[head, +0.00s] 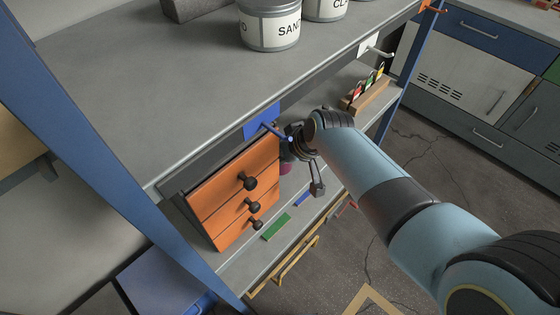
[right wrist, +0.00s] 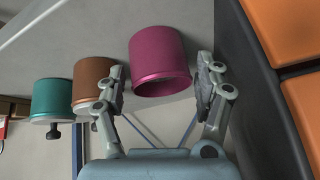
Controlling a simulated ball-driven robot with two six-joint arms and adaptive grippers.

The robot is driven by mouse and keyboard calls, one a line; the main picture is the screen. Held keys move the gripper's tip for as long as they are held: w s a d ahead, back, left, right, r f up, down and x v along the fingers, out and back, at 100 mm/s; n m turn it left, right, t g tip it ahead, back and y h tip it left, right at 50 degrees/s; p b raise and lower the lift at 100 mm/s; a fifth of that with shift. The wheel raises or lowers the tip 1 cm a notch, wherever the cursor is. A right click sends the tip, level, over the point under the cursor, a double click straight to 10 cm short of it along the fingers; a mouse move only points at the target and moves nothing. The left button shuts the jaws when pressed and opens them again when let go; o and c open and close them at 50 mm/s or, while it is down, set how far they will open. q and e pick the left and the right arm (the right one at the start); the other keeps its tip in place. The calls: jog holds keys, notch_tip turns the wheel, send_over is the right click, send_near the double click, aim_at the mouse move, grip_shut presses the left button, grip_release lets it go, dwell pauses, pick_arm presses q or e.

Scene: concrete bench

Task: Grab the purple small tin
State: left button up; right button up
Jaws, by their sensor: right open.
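The purple small tin (right wrist: 160,55) shows in the right wrist view between and just beyond the fingertips of my right gripper (right wrist: 161,82). The left finger overlaps the picture's gap between this tin and a brown tin. The right finger is close beside the purple tin's right side; I cannot tell whether it touches. The gripper is open. In the head view, my right gripper (head: 304,165) reaches onto the lower shelf, and only a small patch of the purple tin (head: 286,168) shows behind it. My left gripper is in neither view.
A brown tin (right wrist: 93,82) and a teal tin (right wrist: 52,100) stand in a row left of the purple one. An orange drawer unit (head: 235,194) stands close by. The upper shelf (head: 190,80) overhangs the lower one. A green strip (head: 276,227) lies on the lower shelf.

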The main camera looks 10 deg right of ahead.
jog(key=c, duration=1.1)
